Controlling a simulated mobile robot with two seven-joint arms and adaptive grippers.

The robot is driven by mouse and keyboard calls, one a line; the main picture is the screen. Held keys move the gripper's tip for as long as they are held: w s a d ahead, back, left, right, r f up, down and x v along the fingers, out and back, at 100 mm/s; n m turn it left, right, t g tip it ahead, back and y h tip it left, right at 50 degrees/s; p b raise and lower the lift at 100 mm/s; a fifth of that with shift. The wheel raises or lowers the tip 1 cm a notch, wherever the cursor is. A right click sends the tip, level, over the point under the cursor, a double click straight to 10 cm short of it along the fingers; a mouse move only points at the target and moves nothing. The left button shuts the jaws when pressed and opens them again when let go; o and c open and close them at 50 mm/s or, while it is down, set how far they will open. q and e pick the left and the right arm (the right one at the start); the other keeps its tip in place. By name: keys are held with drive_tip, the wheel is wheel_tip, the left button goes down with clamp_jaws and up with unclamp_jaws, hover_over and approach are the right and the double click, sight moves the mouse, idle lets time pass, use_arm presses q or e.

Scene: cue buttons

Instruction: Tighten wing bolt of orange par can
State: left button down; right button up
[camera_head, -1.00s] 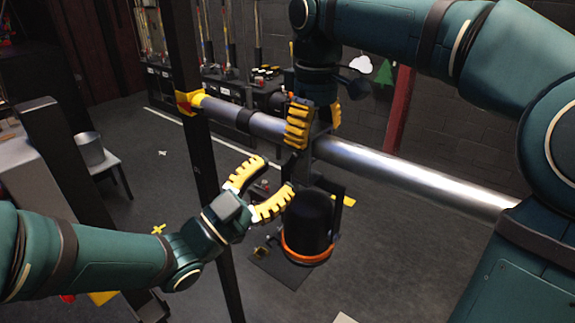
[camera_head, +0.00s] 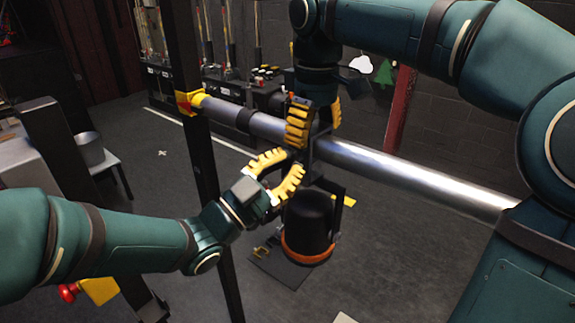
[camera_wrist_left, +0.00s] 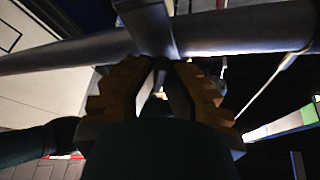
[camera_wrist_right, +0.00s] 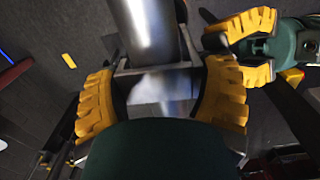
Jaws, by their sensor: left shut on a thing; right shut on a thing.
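The orange par can, a black can with an orange rim (camera_head: 308,254), hangs below a silver horizontal pipe (camera_head: 400,177) from a dark clamp and yoke (camera_head: 335,190). My right gripper (camera_head: 312,122) is above the pipe, shut on the clamp; its fingers straddle the clamp in the right wrist view (camera_wrist_right: 162,100). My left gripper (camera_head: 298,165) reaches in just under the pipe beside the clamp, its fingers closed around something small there. In the left wrist view the fingertips (camera_wrist_left: 165,75) come together just below the clamp. The wing bolt itself is hidden between the fingers.
A dark upright post (camera_head: 200,150) with a yellow bracket (camera_head: 190,102) stands left of the can and meets the pipe's end. A white stool (camera_head: 100,158) is at far left. Open grey floor (camera_head: 430,260) lies below right.

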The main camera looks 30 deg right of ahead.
use_arm(q)
drive_tip(key=shift+w+m+g, duration=0.1)
drive_tip(key=shift+m+g, duration=0.3)
drive_tip(key=shift+m, duration=0.7)
drive_tip(key=c, duration=1)
unclamp_jaws()
drive_tip(key=v, duration=1.2)
drive_tip(key=shift+r, duration=0.15)
